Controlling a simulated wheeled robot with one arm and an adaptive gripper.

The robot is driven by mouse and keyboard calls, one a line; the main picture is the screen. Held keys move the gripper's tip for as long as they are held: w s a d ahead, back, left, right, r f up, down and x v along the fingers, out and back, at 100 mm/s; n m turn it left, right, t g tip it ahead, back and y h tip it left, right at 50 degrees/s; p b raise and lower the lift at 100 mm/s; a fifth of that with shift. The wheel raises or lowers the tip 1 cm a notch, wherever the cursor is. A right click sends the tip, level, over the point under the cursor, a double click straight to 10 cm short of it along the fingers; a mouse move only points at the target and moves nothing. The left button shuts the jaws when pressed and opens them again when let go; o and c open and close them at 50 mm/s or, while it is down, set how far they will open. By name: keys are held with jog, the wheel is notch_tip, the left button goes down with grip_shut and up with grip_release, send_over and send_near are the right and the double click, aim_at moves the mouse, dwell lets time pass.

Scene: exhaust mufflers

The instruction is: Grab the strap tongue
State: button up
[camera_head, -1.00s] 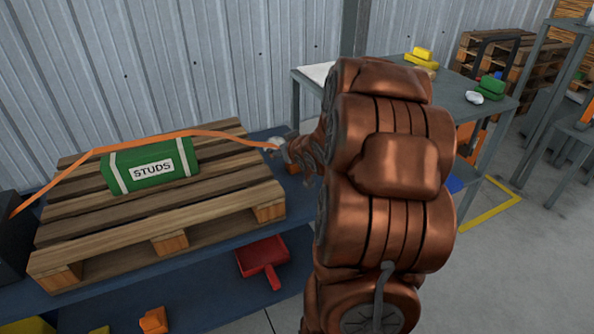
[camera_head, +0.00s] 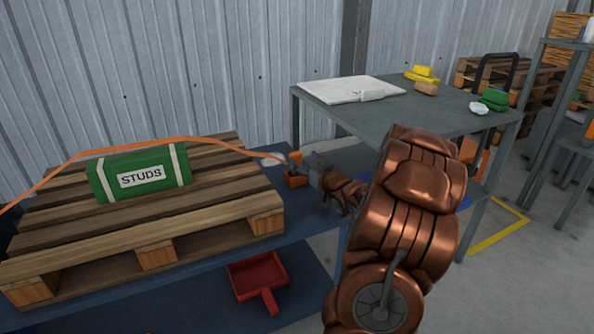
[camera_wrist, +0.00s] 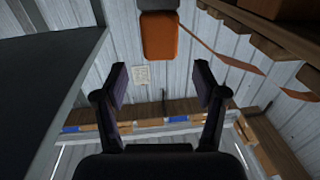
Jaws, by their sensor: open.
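A pale tongue-like piece (camera_head: 272,159) is at the strap's right end, beside an orange block (camera_head: 296,181). My gripper (camera_head: 294,164) is just right of the pale piece, close to the block; the head view does not show whether they touch. In the wrist view my gripper (camera_wrist: 160,82) is open, with nothing between its fingers. An orange block with a grey top (camera_wrist: 160,37) is ahead of the fingers, and the strap (camera_wrist: 222,53) runs off to the right.
The pallet (camera_head: 190,208) rests on a blue bench surface (camera_head: 312,219). A red dustpan (camera_head: 257,274) lies below. A grey table (camera_head: 430,110) with a white board (camera_head: 350,90) stands behind my arm. Open floor shows at the right.

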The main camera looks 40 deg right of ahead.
aim_at(298, 156)
jog(key=x, duration=0.4)
jog(key=shift+f+b, duration=0.15)
jog(key=shift+b, duration=0.25)
jog(key=shift+w+d, duration=0.1)
jog(key=shift+w, duration=0.45)
grip_shut()
